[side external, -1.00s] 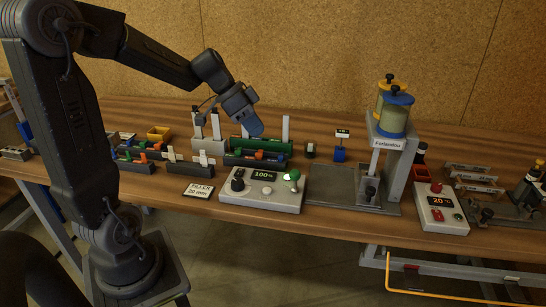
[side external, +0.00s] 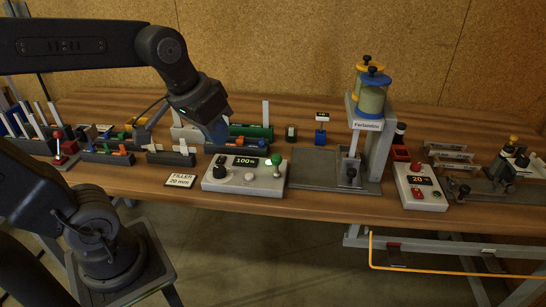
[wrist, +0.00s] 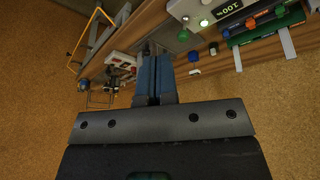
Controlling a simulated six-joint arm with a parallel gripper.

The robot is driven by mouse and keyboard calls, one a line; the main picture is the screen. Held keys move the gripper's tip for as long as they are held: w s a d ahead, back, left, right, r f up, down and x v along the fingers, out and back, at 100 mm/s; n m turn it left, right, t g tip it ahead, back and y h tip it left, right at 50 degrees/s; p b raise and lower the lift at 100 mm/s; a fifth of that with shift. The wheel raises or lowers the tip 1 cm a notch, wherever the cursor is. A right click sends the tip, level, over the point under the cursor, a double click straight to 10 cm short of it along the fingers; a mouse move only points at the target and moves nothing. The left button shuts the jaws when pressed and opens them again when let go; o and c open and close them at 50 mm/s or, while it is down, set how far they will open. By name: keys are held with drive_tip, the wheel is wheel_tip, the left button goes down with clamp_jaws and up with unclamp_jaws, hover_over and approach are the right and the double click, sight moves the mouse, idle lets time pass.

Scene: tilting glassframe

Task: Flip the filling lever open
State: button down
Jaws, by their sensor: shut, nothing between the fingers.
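A lever with a green ball knob (side external: 278,166) stands at the right end of a grey control box (side external: 228,184) with a 100 % display. I take it as the filling lever; its exact tilt is hard to tell. My gripper (side external: 219,134) is above and behind the box's left half, left of the green knob and apart from it. In the wrist view, my gripper's blue fingers (wrist: 154,58) are together and empty. The green knob (wrist: 193,56) shows to their right, near the box (wrist: 190,10).
Behind the box are holders with coloured parts (side external: 250,131). A two-tank filling stand (side external: 384,140) is to the right, then a red-button box (side external: 418,186). A FILLEN card (side external: 180,181) lies at front left. The table front is mostly clear.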

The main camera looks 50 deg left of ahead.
drive_tip(key=w+a+f+n+g+h, duration=0.15)
drive_tip(key=w+a+n, duration=0.25)
drive_tip(key=w+a, duration=0.4)
drive_tip(key=w+a+f+n+g+h, duration=0.1)
drive_tip(key=w+a+f+n+g, duration=0.15)
drive_tip(key=w+a, duration=0.55)
approach(272, 158)
drive_tip(key=w+a+f, duration=0.2)
drive_tip(key=a+f, duration=0.2)
drive_tip(key=f, duration=0.2)
drive_tip(key=d, duration=0.1)
drive_tip(key=d+f+n, duration=0.1)
drive_tip(key=d, duration=0.1)
drive_tip(key=shift+s+d+f, duration=0.15)
drive_tip(key=shift+d+f, duration=0.05)
drive_tip(key=shift+d, duration=0.1)
drive_tip(key=shift+s+d+f, duration=0.2)
drive_tip(key=shift+s+d, duration=0.25)
drive_tip(key=shift+d, duration=0.3)
drive_tip(key=shift+s+d+f, duration=0.15)
drive_tip(key=shift+s+d, duration=0.1)
drive_tip(key=shift+s, duration=0.05)
